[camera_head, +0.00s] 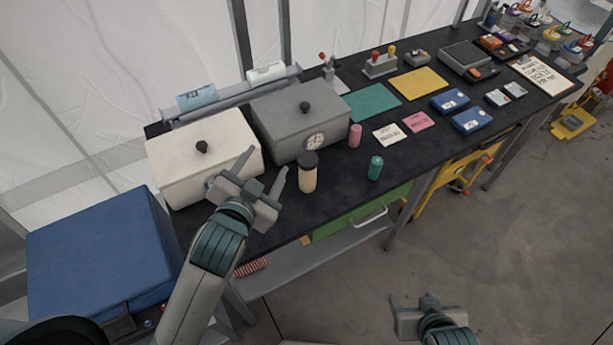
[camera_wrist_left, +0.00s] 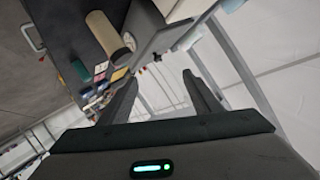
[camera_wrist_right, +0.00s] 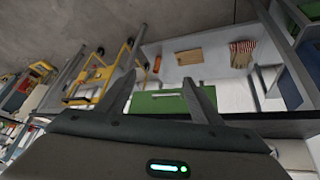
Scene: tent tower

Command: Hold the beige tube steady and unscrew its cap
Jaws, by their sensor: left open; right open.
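The beige tube (camera_head: 308,178) stands upright on the dark bench, in front of the grey box, with a dark cap (camera_head: 309,159) on top. My right gripper (camera_head: 412,299) is open and empty, low over the floor in front of the bench. In the right wrist view its fingers (camera_wrist_right: 163,92) are spread with nothing between them.
A white box (camera_head: 170,165) and a grey box (camera_head: 270,120) with black knobs stand behind the tube. A pink cylinder (camera_head: 355,135) and a green cylinder (camera_head: 375,168) stand to its right. A blue box (camera_head: 95,250) is at the left. The bench's front edge lies close.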

